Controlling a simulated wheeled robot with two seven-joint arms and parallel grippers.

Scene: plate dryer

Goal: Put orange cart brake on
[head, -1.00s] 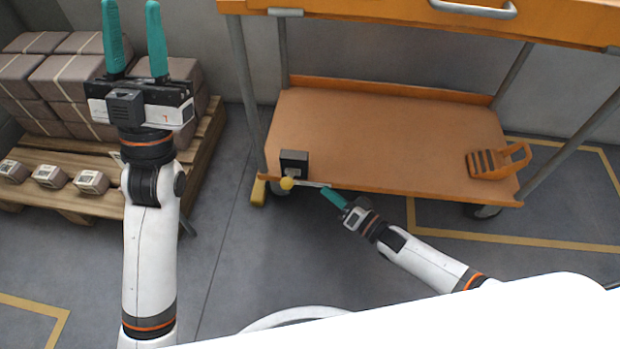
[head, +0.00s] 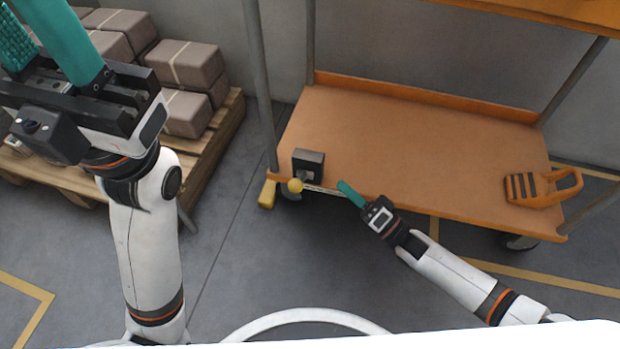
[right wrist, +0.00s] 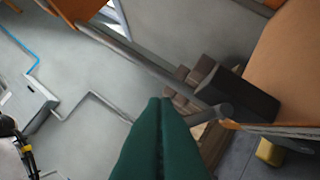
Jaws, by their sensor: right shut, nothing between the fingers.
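The orange cart (head: 420,140) stands ahead, its lower shelf bare in the middle. A small black box (head: 309,165) sits at the shelf's front left corner. A yellow ball knob (head: 295,185) is in front of it, with a thin light rod running right along the shelf edge. A yellow pedal-like piece (head: 267,194) is by the left corner; a yellow piece also shows in the right wrist view (right wrist: 268,152). My right gripper (head: 345,188) is shut and empty, right of the knob and apart from it. My left gripper (head: 42,45) is open and empty, high at the left.
A wooden pallet (head: 215,140) with brown wrapped packages (head: 185,65) stands left of the cart. A grey cart post (head: 262,85) rises at the left corner. An orange and black item (head: 540,188) lies at the shelf's right end. Grey floor is clear in front.

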